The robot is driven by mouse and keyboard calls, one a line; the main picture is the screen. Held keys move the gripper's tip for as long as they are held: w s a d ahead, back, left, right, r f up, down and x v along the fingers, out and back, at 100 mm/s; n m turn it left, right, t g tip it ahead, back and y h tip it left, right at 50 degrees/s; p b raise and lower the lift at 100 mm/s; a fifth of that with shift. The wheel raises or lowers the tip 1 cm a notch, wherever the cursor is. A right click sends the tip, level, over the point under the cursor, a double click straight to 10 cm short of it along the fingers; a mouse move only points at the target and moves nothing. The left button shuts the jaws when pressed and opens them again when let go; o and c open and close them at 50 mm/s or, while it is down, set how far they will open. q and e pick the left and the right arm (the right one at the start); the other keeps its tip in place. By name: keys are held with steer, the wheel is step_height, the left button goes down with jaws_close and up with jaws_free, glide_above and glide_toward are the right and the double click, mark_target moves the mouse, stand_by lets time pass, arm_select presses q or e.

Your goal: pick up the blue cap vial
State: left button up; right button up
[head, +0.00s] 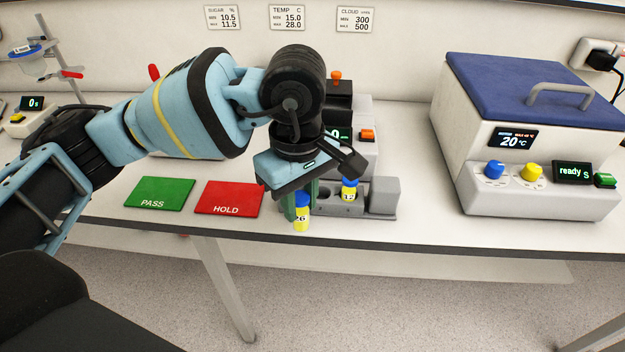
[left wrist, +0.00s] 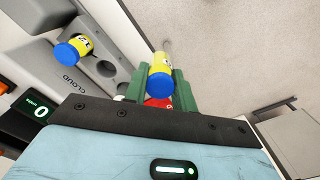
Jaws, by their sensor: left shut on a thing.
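A yellow vial with a blue cap, marked 26 (head: 301,222), is between the green fingers of my left gripper (head: 302,203). The gripper is shut on it near the cap, pointing down at the front of the bench. The left wrist view also shows this vial (left wrist: 160,66) between the fingers, cap toward the camera. A second blue-capped yellow vial, marked 12 (head: 349,190), stands in the grey holder (head: 384,199) just right of the gripper. It also shows in the left wrist view (left wrist: 74,49). My right gripper is not in view.
A green PASS mat (head: 161,191) and a red HOLD mat (head: 229,196) lie left of the gripper. A device with a blue lid (head: 530,75) stands at the right. A clamp stand (head: 48,50) is at the back left. The bench's front edge is close below vial 26.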

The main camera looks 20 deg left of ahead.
arm_select(q)
steer(key=s, duration=0.6)
steer(key=shift+s+r, duration=0.2)
steer(key=shift+r, duration=0.05)
steer(key=shift+a, duration=0.1)
steer(key=a+f+m, duration=0.5)
steer(key=f+m, duration=0.4)
steer(key=m, duration=0.3)
steer(key=shift+s+a+f, duration=0.15)
steer(key=shift+s+f, duration=0.05)
steer(key=shift+s, duration=0.15)
